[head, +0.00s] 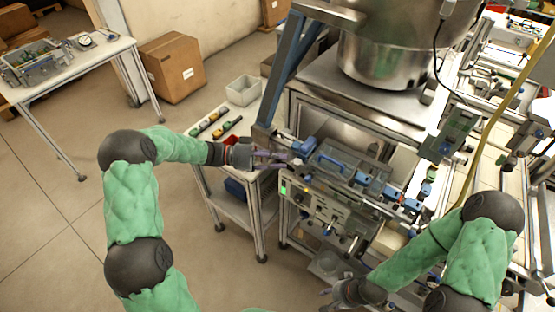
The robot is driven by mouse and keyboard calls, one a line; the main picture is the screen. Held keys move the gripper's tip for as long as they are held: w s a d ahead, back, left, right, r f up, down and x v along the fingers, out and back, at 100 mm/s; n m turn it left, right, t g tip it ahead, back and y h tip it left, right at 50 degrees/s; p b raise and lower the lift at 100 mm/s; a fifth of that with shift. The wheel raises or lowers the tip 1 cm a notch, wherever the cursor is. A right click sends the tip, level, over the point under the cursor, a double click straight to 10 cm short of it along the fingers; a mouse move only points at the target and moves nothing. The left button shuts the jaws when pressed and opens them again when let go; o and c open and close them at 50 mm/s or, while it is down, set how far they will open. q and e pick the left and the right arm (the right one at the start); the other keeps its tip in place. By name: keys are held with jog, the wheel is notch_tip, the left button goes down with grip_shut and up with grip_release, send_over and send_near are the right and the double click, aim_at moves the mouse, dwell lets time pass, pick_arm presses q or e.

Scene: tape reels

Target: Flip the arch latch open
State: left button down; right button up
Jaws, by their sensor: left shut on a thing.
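A blue arch-shaped part (331,162), which looks like the arch latch, stands on top of the workstation's rail assembly (352,172). A blue block (304,147) sits to its left. My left gripper (277,158) reaches in from the left at the rail's left end, beside the blue block. Its fingers are shut on a small part there, too small and covered to make out clearly. It is apart from the blue arch. My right gripper (328,297) is low at the bottom edge, in front of the workstation and away from the rail; its fingers are unclear.
A large steel bowl (385,55) stands on the frame behind the rail. A blue-grey slanted post (283,70) rises close behind my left gripper. A side cart (222,135) with small parts and a grey bin (243,90) stand left.

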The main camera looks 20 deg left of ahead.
pick_arm(q)
jog(key=shift+r, duration=0.1)
dwell(0.3)
jog(key=c, duration=1.1)
grip_release()
jog(key=shift+a, duration=0.1)
jog(key=s+a, duration=0.1)
jog(key=a, duration=1)
jog(key=shift+s+a, duration=0.3)
jog(key=shift+a, duration=0.05)
